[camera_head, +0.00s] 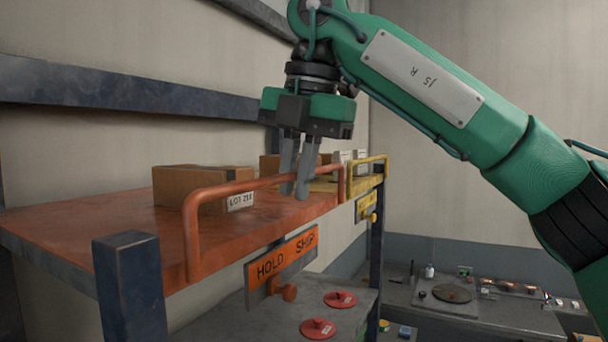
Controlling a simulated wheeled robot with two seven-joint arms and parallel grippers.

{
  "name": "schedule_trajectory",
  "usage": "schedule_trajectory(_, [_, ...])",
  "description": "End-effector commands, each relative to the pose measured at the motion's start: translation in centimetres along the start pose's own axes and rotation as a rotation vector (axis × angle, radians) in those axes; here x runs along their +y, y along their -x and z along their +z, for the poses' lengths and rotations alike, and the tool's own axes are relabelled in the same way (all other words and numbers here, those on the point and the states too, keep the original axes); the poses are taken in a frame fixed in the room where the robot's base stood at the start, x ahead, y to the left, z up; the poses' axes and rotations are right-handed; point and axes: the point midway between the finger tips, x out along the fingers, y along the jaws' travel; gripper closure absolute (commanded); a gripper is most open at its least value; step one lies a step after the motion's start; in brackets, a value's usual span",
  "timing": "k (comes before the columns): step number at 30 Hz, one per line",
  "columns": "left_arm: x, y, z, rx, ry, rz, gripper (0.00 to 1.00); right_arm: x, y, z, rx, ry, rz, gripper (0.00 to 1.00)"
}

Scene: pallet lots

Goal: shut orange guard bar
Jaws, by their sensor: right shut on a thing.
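The orange guard bar (225,188) runs along the front edge of the orange shelf deck (100,229), with bent ends at its left and right. My right gripper (294,190) points down from above, with its two fingers shut on the bar right of its middle. The fingers hide a short piece of the bar. Behind the bar, a cardboard box labelled LOT (190,186) stands on the orange deck. My left gripper is not in view.
An orange HOLD SHIP sign (282,257) with a knob (289,292) hangs below the deck. A yellow guard bar (369,161) is just to the right. A dark post (130,286) stands front left. Red discs (317,328) lie on the lower grey shelf.

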Motion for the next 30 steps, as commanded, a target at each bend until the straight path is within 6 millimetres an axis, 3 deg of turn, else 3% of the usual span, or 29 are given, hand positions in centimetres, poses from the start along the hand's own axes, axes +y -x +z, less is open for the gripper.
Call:
schedule_trajectory(10, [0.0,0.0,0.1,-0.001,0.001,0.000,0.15,0.0,-0.1,0.0,0.002,0.001,-0.005,1.00])
schedule_trajectory(11, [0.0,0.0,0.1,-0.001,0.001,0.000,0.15,0.0,-0.1,0.0,0.002,0.002,-0.005,0.88])
schedule_trajectory(13, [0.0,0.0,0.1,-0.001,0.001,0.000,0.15,0.0,-0.1,0.0,0.002,0.002,-0.005,0.75])
schedule_trajectory(23, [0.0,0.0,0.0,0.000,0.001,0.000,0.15,0.0,0.1,0.0,0.001,0.001,-0.003,0.75])
schedule_trajectory(30, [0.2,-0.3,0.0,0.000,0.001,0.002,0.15,0.0,2.2,0.0,-0.002,-0.001,-0.002,0.75])
